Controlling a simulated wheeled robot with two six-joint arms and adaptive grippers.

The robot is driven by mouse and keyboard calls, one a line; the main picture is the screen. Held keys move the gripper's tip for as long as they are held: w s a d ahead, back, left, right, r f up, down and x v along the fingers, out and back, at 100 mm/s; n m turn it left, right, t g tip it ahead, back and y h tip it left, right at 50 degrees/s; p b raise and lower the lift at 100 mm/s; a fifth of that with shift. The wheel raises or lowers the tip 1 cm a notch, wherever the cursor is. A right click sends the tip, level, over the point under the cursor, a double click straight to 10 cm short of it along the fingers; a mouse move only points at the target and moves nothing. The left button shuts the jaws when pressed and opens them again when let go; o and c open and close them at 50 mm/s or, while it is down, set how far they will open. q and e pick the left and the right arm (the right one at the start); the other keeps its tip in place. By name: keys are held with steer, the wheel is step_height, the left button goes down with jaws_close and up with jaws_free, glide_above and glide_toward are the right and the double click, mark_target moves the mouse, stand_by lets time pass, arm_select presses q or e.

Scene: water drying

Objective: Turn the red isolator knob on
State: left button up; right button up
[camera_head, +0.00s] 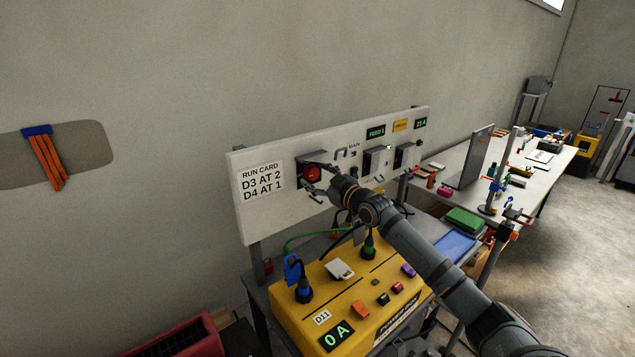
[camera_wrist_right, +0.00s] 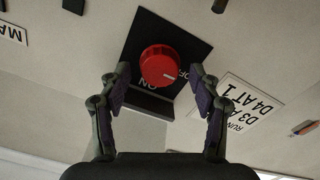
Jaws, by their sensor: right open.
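The red isolator knob (camera_head: 312,173) sits on a dark square plate on the upright white panel (camera_head: 245,215). In the right wrist view the knob (camera_wrist_right: 158,65) is round, with a white mark on its face pointing right, toward lettering that looks like OFF. ON is lettered on the plate below the knob in that view. My right gripper (camera_head: 319,180) is at the knob, and in the right wrist view its open fingers (camera_wrist_right: 160,82) stand on either side of it with gaps. They do not appear to grip it. My left gripper is not in view.
A run card (camera_head: 262,181) is left of the knob; switches and displays (camera_head: 376,132) are to its right. A yellow power box (camera_head: 335,290) with plugs and cables stands below. A cluttered workbench (camera_head: 530,180) is at the right. Bare floor (camera_head: 590,240) lies beyond.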

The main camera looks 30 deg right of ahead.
steer(key=shift+c, duration=0.9)
steer(key=c, duration=1)
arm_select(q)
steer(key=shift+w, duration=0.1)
arm_select(e)
steer(key=shift+o, duration=0.2)
